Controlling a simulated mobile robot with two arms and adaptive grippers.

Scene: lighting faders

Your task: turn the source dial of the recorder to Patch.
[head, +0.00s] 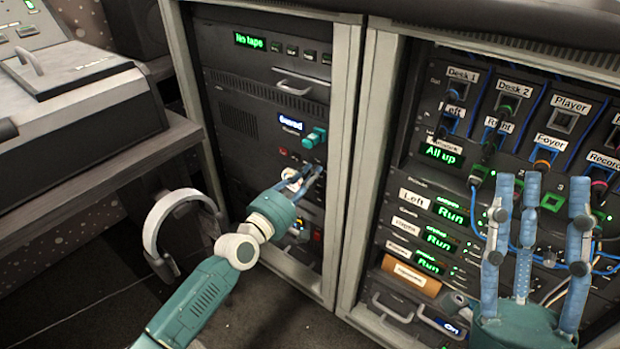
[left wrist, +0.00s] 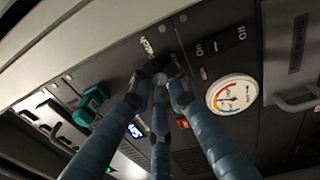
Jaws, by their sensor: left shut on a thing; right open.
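The left rack (head: 250,60) has a panel with a "No tape" display (head: 250,40) at its top. A small white label (left wrist: 147,45) sits beside the fingertips, too small to read. I cannot tell for sure whether this knob is the source dial. A teal knob (head: 314,138) sits above the gripper and is untouched. My right gripper (head: 526,195) is open and empty before the right rack.
A round white gauge (left wrist: 232,95) and a red switch (left wrist: 182,122) are near the fingers. The right rack (head: 435,215) carries labelled patch sockets, cables and "Run" displays. Headphones (head: 160,225) hang at the left, beside a desk (head: 80,180) with a console.

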